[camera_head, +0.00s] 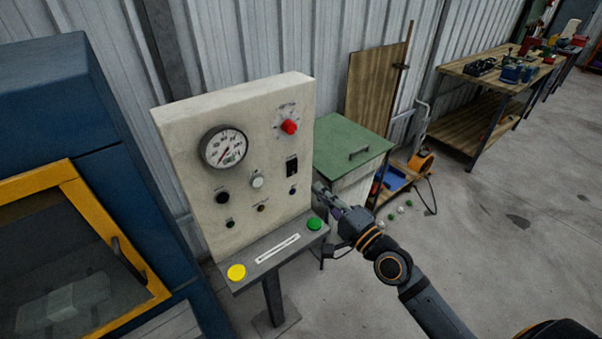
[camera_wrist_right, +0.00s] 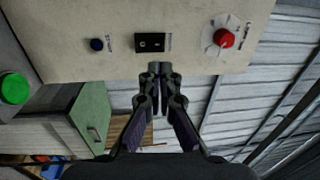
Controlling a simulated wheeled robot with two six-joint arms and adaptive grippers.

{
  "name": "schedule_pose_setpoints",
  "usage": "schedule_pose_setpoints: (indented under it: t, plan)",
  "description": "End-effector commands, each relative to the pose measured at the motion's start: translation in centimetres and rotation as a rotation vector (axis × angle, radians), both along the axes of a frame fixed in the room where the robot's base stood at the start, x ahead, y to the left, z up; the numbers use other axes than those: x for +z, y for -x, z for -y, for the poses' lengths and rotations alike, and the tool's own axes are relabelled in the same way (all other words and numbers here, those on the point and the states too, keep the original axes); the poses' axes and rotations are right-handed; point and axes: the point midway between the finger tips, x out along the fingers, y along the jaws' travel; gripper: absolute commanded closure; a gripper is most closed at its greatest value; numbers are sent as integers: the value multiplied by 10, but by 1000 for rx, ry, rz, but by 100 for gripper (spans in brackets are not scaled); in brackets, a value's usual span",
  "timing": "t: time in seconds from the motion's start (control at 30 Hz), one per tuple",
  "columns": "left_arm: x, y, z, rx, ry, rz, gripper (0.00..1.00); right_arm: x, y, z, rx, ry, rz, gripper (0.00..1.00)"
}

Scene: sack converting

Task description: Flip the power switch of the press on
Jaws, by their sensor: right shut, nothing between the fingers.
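The press's control panel (camera_head: 245,130) is a cream box on a stand. Its black switch (camera_head: 292,166), which looks like the power switch, sits on the right side below the red knob (camera_head: 289,127). In the right wrist view the black switch (camera_wrist_right: 150,42) shows just beyond my fingertips, with its setting too small to tell. My right gripper (camera_head: 318,188) is shut and empty, just right of the panel's lower right edge; the right wrist view shows its closed fingertips (camera_wrist_right: 160,68) too. A gap to the switch appears to remain. My left gripper is out of view.
A dial gauge (camera_head: 224,147), several small buttons, a green button (camera_head: 314,224) and a yellow button (camera_head: 236,272) are on the panel and its ledge. A green cabinet (camera_head: 350,150) stands behind right. The blue press with a yellow-framed door (camera_head: 75,180) is left. Open floor lies right.

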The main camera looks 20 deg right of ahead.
Motion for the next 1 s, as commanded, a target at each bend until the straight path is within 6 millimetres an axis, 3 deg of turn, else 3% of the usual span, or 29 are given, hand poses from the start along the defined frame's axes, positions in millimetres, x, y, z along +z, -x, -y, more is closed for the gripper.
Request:
schedule_pose_setpoints:
  t: [0.2, 0.4, 1.0]
  plan:
    - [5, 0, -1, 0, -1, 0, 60, 9, -43, -16, 0, -6, 3, 100]
    - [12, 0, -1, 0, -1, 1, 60, 11, -69, -25, 0, -2, -1, 100]
    - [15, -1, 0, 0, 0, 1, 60, 13, -83, -30, 0, 1, -4, 100]
